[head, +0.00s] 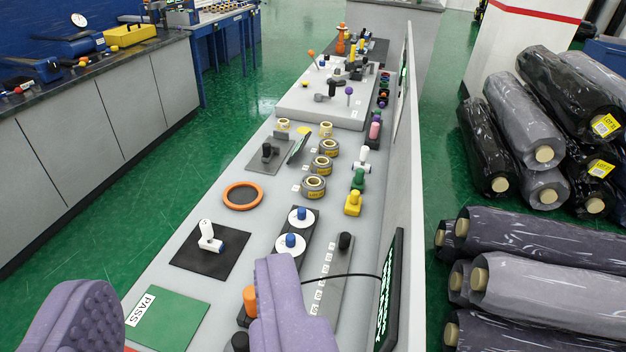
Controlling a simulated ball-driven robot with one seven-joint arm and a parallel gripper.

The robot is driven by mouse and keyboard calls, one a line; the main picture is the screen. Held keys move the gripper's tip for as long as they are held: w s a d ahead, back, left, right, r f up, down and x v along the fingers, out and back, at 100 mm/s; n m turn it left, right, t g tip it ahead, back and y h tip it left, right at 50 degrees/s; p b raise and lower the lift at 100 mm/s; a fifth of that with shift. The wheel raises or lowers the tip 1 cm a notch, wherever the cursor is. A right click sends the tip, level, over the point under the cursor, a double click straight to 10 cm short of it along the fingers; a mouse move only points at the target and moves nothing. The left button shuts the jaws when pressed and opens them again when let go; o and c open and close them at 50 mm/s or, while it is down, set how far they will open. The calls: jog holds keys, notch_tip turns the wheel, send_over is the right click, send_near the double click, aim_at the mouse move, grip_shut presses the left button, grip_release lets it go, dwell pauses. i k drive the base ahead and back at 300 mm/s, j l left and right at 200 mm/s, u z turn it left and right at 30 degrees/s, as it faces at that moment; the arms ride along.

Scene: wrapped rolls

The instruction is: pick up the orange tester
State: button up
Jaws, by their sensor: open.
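My gripper (186,285) shows as two purple padded fingers at the bottom of the head view, wide apart with nothing between them. An upright orange piece (250,298) stands on the bench just left of the right finger, which hides part of it. Another tall orange object (341,42) stands at the far end of the bench, on a dark mat, well away from my gripper. I cannot tell for certain which of these is the orange tester.
A white handled tool (208,236) stands on a black mat, near a green PASS plate (171,318) and an orange ring (242,196). Yellow, green and white pieces line the bench's right side by an upright panel (402,200). A dark screen (390,290) stands right. Wrapped rolls (550,300) lie beyond.

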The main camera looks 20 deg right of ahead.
aim_at(248, 293)
jog(key=i+j+z, duration=0.1)
jog(key=i+j, duration=0.25)
jog(key=i+j+z, duration=0.1)
jog(key=i+j, duration=0.25)
jog(key=j, duration=0.15)
